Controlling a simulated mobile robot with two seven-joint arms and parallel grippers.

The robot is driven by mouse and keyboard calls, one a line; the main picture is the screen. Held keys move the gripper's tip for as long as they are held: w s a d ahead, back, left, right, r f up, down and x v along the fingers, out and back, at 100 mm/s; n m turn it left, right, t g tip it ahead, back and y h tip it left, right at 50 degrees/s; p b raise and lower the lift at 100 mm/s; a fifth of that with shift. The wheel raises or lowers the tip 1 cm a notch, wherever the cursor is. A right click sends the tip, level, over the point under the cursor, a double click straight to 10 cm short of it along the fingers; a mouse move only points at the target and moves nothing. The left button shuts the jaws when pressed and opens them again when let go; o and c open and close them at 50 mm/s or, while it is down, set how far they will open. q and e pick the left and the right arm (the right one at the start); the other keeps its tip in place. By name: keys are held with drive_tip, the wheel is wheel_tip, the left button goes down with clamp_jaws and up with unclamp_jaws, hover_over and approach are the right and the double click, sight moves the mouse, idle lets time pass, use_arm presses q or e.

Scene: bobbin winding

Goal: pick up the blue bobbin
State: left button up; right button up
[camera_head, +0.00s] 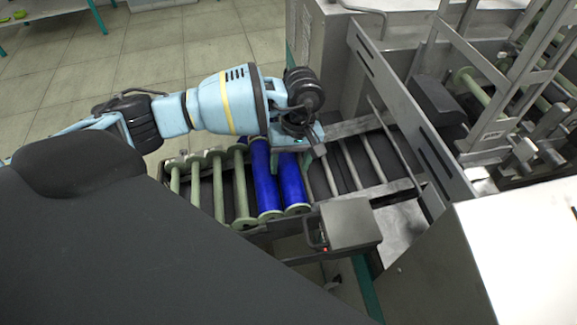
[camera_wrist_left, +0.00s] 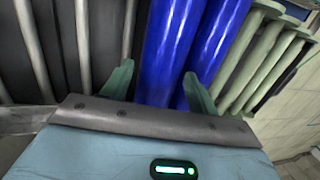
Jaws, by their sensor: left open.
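Two blue bobbins lie side by side on the metal rack in the head view: a left one (camera_head: 265,185) and a right one (camera_head: 292,182). My left gripper (camera_head: 287,150) is over their far part, and its wrist hides some of it. In the left wrist view, the two green fingers of my left gripper (camera_wrist_left: 158,70) are apart and empty. One blue bobbin (camera_wrist_left: 165,50) shows between them; the other blue bobbin (camera_wrist_left: 218,45) passes behind the right finger. I cannot tell whether the fingers touch either one. My right gripper is not in view.
Several pale green bobbins (camera_head: 218,185) lie left of the blue ones. Bare rack bars (camera_head: 350,160) are to the right. A grey box (camera_head: 348,222) stands at the rack's near side. Machine frames and a metal wall (camera_head: 400,110) bound the right.

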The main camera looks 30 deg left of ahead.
sight(290, 164)
use_arm(q)
drive_tip(key=shift+s+f, duration=0.1)
drive_tip(key=shift+f, duration=0.1)
drive_tip(key=c, duration=0.9)
drive_tip(key=shift+r, duration=0.1)
wheel_tip(290, 164, up, 10)
